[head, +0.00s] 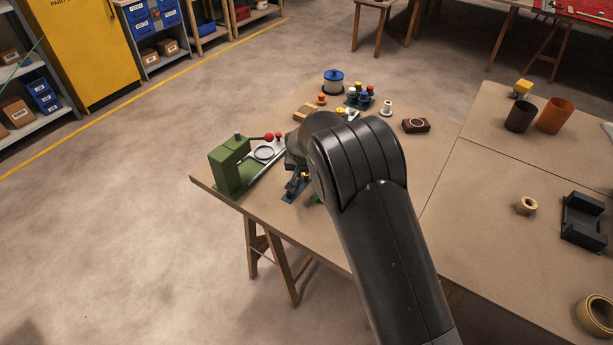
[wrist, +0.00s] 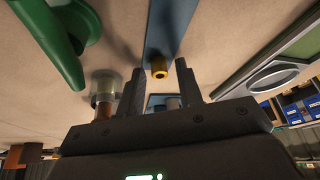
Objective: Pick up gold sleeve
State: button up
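The gold sleeve (wrist: 159,68) is a small yellow ring-shaped piece with a dark hole, at the end of a flat blue strip (wrist: 172,28) in the wrist view. My gripper (wrist: 161,80) is open, with one finger on each side of the sleeve in that picture. Gaps show between the sleeve and both fingers, and I cannot tell how far beyond the fingertips it lies. In the head view my arm covers much of this spot; only a small yellow bit (head: 306,176) shows beside the gripper.
A green press-like tool (head: 230,166) stands left of my gripper. A green curved part (wrist: 62,38) is close by in the wrist view. The right table has free room around a tan ring (head: 526,205).

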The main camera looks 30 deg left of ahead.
grip_shut()
jog(key=shift+r, duration=0.1)
